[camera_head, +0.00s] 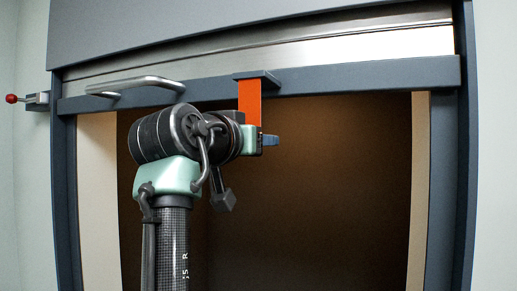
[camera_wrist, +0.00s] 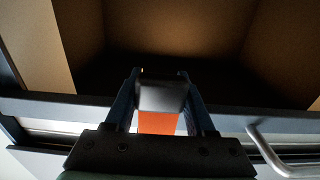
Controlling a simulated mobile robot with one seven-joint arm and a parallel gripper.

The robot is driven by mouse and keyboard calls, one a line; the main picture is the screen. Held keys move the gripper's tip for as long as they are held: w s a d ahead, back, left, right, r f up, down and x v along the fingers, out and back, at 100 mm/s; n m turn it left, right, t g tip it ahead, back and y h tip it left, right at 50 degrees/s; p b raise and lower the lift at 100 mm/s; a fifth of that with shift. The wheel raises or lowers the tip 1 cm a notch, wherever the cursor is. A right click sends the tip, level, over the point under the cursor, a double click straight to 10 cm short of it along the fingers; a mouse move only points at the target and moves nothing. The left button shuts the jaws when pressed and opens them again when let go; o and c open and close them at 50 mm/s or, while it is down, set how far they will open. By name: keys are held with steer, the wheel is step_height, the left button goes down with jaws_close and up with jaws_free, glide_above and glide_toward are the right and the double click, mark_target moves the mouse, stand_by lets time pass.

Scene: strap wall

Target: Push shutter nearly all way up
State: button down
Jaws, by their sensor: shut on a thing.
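The shutter (camera_head: 300,55) is a silvery sheet with a dark blue-grey bottom bar (camera_head: 370,77). It is high up, with only a narrow strip showing below the housing. An orange strap (camera_head: 249,103) hangs from a small bracket on the bar. My gripper (camera_head: 270,141) is just below the bar at the strap's lower end, shut on the strap. In the wrist view the strap (camera_wrist: 158,123) runs between the fingers, with a blurred grey piece at its end. A curved metal handle (camera_head: 135,84) is on the bar, left of the strap; it also shows in the wrist view (camera_wrist: 272,155).
The housing (camera_head: 250,25) spans the top of the opening. Dark side rails (camera_head: 62,190) and (camera_head: 450,190) flank it. A red-knobbed lever (camera_head: 11,98) sticks out at the left rail. The brown recess (camera_head: 330,190) below the bar looks empty.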

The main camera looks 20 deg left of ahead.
steer(key=shift+r, duration=0.15)
steer(key=shift+c, duration=1.2)
jaws_free()
steer(key=shift+s+f, duration=0.1)
steer(key=shift+f, duration=0.1)
steer(key=s+b, duration=0.7)
steer(key=s, duration=0.6)
steer(key=shift+a+b, duration=0.25)
steer(key=shift+b, duration=0.15)
